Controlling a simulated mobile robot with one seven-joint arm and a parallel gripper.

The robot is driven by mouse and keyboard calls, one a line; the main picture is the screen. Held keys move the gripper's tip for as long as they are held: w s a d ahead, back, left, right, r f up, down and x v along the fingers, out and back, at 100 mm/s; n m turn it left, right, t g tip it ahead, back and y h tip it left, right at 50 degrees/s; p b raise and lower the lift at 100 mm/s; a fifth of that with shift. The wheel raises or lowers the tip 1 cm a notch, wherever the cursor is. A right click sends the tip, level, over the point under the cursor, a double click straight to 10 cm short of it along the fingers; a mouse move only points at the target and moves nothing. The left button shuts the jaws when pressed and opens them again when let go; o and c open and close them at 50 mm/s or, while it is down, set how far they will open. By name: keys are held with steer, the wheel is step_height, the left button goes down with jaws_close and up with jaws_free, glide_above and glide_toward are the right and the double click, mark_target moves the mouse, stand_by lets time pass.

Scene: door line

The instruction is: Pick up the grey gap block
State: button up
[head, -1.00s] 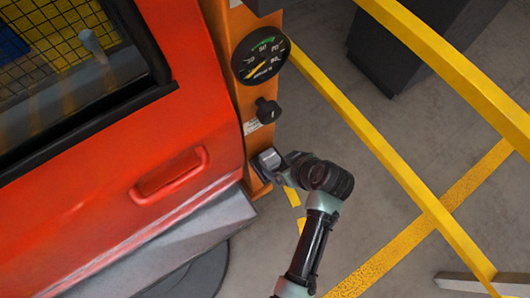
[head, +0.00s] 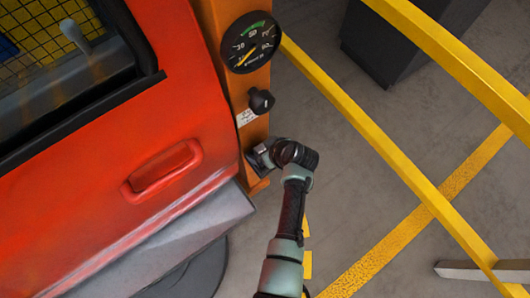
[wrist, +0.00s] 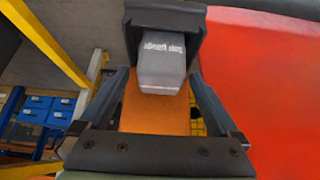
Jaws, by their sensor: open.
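The grey gap block (wrist: 163,68), with pale lettering on its face, sits at a black holder (wrist: 165,22) on the orange post (wrist: 150,118) in the wrist view. My gripper (wrist: 160,80) is open, with one dark finger on each side of the block. Whether either finger touches the block I cannot tell. In the head view my gripper (head: 259,157) is at the lower part of the orange post (head: 248,112), where it and my wrist mostly hide the block.
A round gauge (head: 250,42) and a black knob (head: 261,101) are on the post above my gripper. A red door (head: 120,150) with a recessed handle (head: 163,170) stands to the left. A yellow rail (head: 380,155) runs to the right, with grey floor between.

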jaws_close()
stand_by(0.5)
steer(key=shift+r, duration=0.2)
